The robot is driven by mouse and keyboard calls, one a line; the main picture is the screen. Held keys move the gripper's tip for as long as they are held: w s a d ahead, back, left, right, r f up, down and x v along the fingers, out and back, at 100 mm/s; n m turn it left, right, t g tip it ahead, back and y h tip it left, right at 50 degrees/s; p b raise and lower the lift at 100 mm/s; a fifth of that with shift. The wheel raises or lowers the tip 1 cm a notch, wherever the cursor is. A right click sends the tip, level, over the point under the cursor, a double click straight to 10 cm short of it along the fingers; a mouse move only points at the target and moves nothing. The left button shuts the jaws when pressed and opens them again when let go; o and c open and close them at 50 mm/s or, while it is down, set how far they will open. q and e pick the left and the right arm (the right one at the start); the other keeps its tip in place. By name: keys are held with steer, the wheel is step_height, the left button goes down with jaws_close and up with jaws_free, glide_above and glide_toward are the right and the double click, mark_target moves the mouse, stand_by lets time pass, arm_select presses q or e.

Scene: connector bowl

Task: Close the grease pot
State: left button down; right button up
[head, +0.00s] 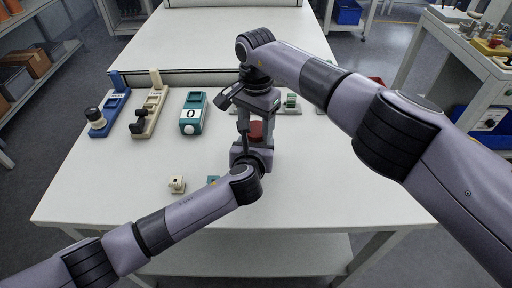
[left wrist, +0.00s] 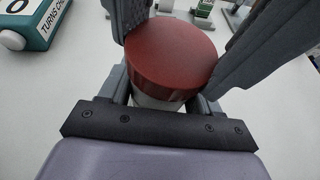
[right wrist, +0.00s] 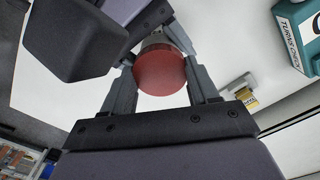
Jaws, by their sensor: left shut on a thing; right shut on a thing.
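The grease pot shows between my two grippers above the table, with a red lid (head: 256,131) at its top. The red round lid also shows in the left wrist view (left wrist: 170,52) with the pale pot body (left wrist: 155,102) under it, mostly hidden. My left gripper (head: 249,148) is around the pot from the front, shut on its body. My right gripper (head: 257,121) comes from above and is shut on the lid; in the right wrist view its fingers flank the red lid (right wrist: 160,73). I cannot tell whether the lid is seated or just resting on the body.
A teal box (head: 191,114) marked 0 stands left of the pot, with a cream fixture (head: 149,108) and a blue fixture (head: 110,108) further left. A small cream block (head: 177,184) lies at the front. A green part (head: 291,101) stands right. The table's (head: 330,190) front right is clear.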

steer(key=shift+m, duration=0.4)
steer(key=o, duration=1.1)
steer(key=shift+o, duration=0.2)
steer(key=shift+r, duration=2.25)
